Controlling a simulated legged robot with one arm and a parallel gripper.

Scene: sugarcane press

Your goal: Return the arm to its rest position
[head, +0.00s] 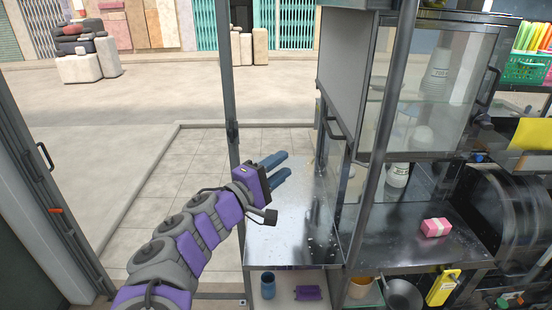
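My gripper (277,168) is at the end of my purple and grey arm, which reaches up from the lower left of the head view. Its two blue fingers are apart with a narrow gap between them, and I see nothing held. It is above the left part of the metal counter (290,242), close to the upright post. I cannot tell its exact height over the counter.
A metal post (229,90) stands just left of the gripper. A glass-fronted cabinet (432,85) and a pink block (436,227) are to the right. A blue cup (268,285) sits on the lower shelf. Paved floor (175,170) lies open beyond the arm.

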